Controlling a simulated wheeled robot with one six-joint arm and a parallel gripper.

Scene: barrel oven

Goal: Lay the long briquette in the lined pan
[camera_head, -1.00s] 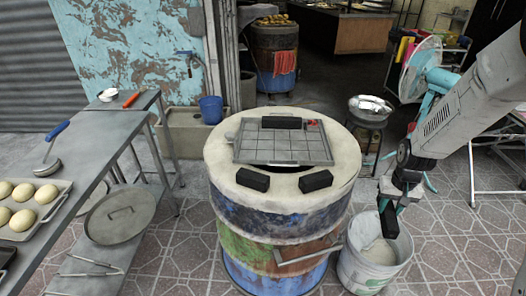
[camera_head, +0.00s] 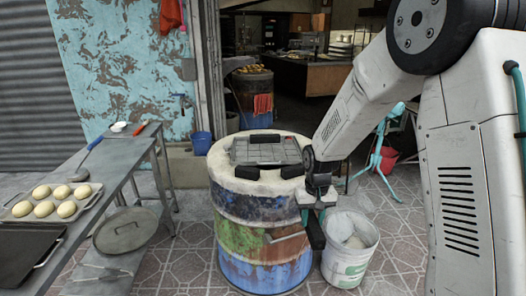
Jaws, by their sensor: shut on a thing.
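My gripper (camera_head: 318,203) is at the right side of the barrel oven (camera_head: 262,232), shut on a long dark briquette (camera_head: 315,233). The briquette hangs roughly upright, close beside the barrel's wall and near the white bucket; I cannot tell whether it touches either. Two shorter dark briquettes, a left one (camera_head: 247,172) and a right one (camera_head: 292,171), lie on the pale barrel top in front of the grate (camera_head: 265,152). Another dark block (camera_head: 265,138) lies at the grate's back. The foil-lined pan is hidden behind my arm.
The white bucket (camera_head: 348,262) stands right of the barrel. A metal table (camera_head: 112,172) at left bears a tray of dough balls (camera_head: 55,203) and a dark tray (camera_head: 25,255). A round lid (camera_head: 124,232) is beneath. A blue bucket (camera_head: 202,143) stands behind.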

